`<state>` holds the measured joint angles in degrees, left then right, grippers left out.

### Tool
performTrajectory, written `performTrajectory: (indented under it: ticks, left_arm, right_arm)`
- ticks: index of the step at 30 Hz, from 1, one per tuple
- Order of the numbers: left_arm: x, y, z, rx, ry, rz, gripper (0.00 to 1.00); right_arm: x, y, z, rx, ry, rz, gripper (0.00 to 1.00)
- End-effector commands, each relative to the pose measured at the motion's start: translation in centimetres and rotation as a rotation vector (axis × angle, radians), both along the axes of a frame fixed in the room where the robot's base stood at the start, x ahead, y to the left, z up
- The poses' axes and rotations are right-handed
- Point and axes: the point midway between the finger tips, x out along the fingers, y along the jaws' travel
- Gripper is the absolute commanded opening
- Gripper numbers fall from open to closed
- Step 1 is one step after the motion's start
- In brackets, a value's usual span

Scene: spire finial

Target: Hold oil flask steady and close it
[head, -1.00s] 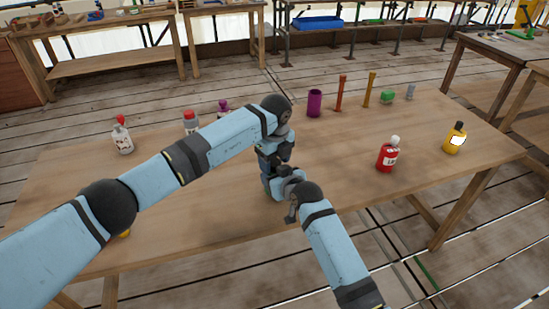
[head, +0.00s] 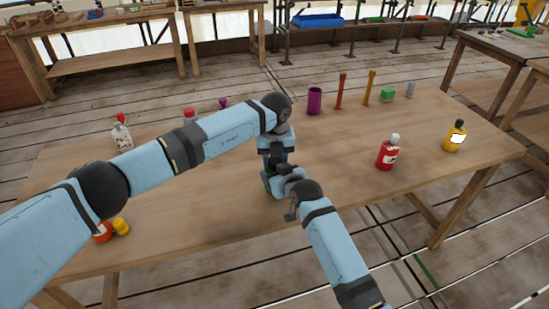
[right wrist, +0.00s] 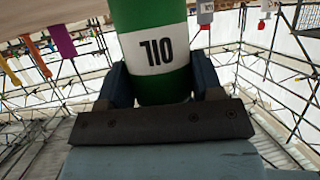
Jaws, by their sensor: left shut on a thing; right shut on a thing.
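The oil flask (right wrist: 155,45) is green with a white band reading OIL, upside down in the right wrist view. My right gripper (right wrist: 162,88) is shut on it, a finger on each side. The flask's far end is cut off by that view's edge. In the head view my right gripper (head: 281,182) meets my left gripper (head: 277,160) over the middle of the table, and the arms hide the flask. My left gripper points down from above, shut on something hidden. The flask's cap cannot be made out.
On the table (head: 230,225) stand a red bottle (head: 387,153) and a yellow bottle (head: 455,137) at right, and a white bottle (head: 122,137) at left. A purple cup (head: 315,101) and several small items line the back. An orange-and-yellow item (head: 113,229) lies under my left arm.

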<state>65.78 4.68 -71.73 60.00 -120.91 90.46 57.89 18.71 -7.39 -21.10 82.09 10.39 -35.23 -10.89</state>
Motion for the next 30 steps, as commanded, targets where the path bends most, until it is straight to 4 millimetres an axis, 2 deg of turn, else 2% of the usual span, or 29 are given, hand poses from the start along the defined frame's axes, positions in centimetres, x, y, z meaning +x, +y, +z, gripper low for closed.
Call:
performTrajectory:
  ticks: [2,3,5,6,15,25,30]
  left_arm:
    - [0.0,0.0,0.0,0.000,0.000,0.001,0.11]
    - [0.0,0.0,0.0,0.000,0.000,0.001,0.49]
    - [0.0,0.0,0.0,0.000,0.000,0.002,0.62]
    - [0.0,0.0,0.0,0.000,0.000,0.002,0.65]
    - [0.0,0.0,0.3,0.000,-0.001,0.003,0.65]
    - [-0.1,0.0,4.1,0.000,-0.003,0.003,0.65]
    - [-0.1,0.0,4.5,0.000,0.000,0.004,0.65]
  right_arm:
    - [0.0,0.0,0.0,0.000,-0.001,0.000,0.00]
    - [0.0,0.0,0.0,0.000,-0.001,0.000,0.00]
    - [0.0,0.0,0.0,0.000,-0.001,0.000,0.00]
    - [0.0,0.0,0.0,0.000,-0.001,0.000,0.00]
    - [0.0,0.0,0.1,0.000,-0.001,0.000,0.00]
    - [0.0,0.0,0.1,0.000,-0.001,0.000,0.00]
    - [0.0,0.0,0.0,0.000,-0.001,0.000,0.00]
